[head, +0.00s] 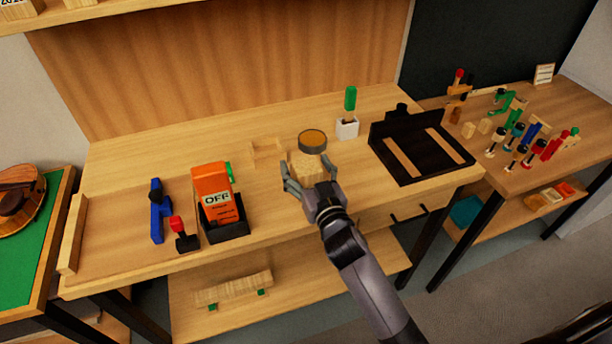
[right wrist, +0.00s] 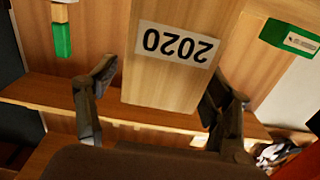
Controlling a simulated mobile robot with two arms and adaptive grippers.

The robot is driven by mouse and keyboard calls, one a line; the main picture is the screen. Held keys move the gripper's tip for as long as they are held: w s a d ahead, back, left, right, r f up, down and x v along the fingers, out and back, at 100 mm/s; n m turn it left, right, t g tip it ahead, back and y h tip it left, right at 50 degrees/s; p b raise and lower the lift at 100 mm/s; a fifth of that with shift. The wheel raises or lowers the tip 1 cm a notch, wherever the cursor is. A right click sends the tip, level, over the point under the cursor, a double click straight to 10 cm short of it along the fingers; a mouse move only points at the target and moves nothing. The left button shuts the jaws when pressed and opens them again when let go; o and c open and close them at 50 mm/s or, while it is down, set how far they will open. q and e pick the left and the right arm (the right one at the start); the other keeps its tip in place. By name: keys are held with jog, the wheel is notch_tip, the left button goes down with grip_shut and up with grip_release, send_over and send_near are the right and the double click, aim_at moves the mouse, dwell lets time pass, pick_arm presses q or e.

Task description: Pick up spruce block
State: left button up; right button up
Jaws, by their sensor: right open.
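A pale wooden block (head: 305,166) stands on the bench between the fingers of my right gripper (head: 310,170). In the right wrist view a wooden block (right wrist: 165,85) with a white label reading "2020", upside down, is between the two spread fingers (right wrist: 160,75). My right gripper is open, with a visible gap on the left side of the block. I cannot tell whether the right finger touches it. The block's lower part is hidden by the gripper in the head view. My left gripper is not in view.
An orange "OFF" machine (head: 213,190) stands to the left, and a black tray (head: 432,172) to the right. A white cup (head: 346,128) with a green-handled tool is behind.

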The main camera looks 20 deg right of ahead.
jog(key=shift+w, duration=0.1)
jog(key=c, duration=1.4)
notch_tip(320, 180, up, 20)
jog(key=shift+r+p, duration=0.1)
jog(key=shift+p, duration=0.65)
jog(key=shift+c, duration=0.2)
